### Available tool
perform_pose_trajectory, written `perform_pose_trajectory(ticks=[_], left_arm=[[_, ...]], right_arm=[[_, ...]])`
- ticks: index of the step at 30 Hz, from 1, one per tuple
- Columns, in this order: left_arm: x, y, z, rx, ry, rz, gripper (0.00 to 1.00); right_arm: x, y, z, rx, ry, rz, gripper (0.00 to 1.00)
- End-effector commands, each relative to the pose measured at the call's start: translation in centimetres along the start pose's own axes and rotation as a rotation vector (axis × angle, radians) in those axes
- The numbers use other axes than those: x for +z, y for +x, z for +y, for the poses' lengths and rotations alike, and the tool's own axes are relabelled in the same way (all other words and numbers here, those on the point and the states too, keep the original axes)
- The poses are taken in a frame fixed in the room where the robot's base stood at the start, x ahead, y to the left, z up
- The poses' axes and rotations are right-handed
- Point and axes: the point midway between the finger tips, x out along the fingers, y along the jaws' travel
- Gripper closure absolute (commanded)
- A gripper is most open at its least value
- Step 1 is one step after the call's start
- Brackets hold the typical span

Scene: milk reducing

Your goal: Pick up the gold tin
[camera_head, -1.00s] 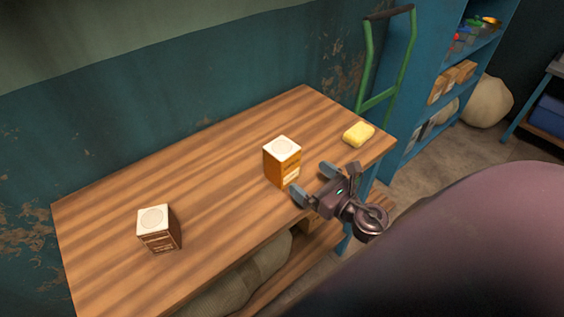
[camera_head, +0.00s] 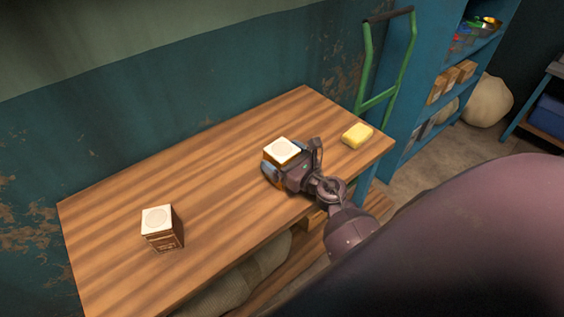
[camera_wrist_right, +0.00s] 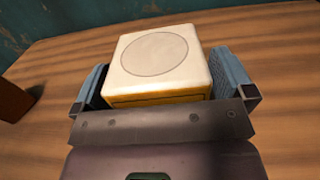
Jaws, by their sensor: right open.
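The gold tin (camera_head: 281,150) stands upright on the wooden table, a box shape with a pale top marked by a circle. My right gripper (camera_head: 281,162) is open around it, and its body hides most of the tin's near side. In the right wrist view the tin (camera_wrist_right: 158,62) sits between the two blue-grey fingers of the gripper (camera_wrist_right: 163,90), with a visible gap at the right finger and a smaller one at the left. My left gripper is not in view.
A brown tin with a pale top (camera_head: 160,229) stands at the left of the table (camera_head: 215,190). A yellow sponge-like block (camera_head: 357,134) lies near the right end. A green cart handle (camera_head: 367,70) and blue shelf (camera_head: 405,100) stand beyond. The table between the tins is clear.

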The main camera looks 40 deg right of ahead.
Motion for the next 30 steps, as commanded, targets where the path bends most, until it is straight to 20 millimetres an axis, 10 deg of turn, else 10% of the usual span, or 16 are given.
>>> perform_pose_trajectory(ticks=[10,23,30], left_arm=[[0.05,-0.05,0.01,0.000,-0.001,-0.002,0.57],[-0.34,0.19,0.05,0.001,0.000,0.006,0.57],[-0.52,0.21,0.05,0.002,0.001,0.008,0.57]], right_arm=[[-0.04,0.60,-0.02,0.000,0.000,0.000,0.00],[-0.03,0.57,-0.02,-0.001,0.000,0.000,0.65],[0.19,0.61,-0.03,0.000,-0.001,-0.002,0.65]])
